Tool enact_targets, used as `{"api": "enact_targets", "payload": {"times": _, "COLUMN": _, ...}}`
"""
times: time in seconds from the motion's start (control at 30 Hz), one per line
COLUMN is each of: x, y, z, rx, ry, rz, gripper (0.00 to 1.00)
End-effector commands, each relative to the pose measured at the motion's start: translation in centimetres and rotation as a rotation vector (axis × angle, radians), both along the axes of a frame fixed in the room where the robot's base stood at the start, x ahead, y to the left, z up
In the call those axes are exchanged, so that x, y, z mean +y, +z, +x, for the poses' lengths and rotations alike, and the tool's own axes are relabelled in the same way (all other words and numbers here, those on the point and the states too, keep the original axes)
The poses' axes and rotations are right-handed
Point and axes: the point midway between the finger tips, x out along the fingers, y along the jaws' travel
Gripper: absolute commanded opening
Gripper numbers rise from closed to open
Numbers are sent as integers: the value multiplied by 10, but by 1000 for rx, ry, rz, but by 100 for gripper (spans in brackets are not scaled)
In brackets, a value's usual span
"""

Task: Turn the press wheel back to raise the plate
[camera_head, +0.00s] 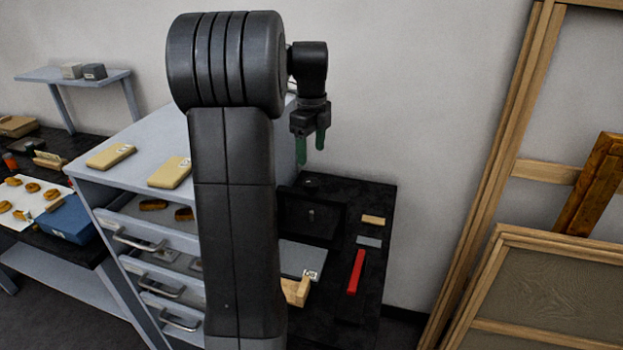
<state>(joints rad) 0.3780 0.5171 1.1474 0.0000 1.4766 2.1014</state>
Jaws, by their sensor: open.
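My gripper (311,150) hangs from the end of my raised arm, with its two green fingers pointing down and apart. It is open, with nothing seen between the fingers. It is over the back of the dark bench (378,215), in front of the grey wall. I cannot make out a press wheel or a press plate; my arm covers the middle of the view. A dark upright panel (325,215) with a small knob stands on the bench below my gripper. I cannot tell whether it belongs to the press.
On the bench lie a red bar (356,272), a grey block (369,241), a tan block (373,220) and a wooden piece (296,291). A grey drawer cabinet (128,185) stands left, its top drawer partly open. Wooden frames (495,235) lean at right.

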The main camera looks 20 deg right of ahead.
Motion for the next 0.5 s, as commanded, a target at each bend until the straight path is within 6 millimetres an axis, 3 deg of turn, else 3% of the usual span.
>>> {"api": "enact_targets", "payload": {"times": 0.3, "x": 0, "y": -67, "z": -1, "rx": 4, "ry": 0, "rz": 2, "gripper": 65}}
{"api": "enact_targets", "payload": {"times": 0.5, "x": 0, "y": -90, "z": -1, "rx": 3, "ry": 0, "rz": 1, "gripper": 65}}
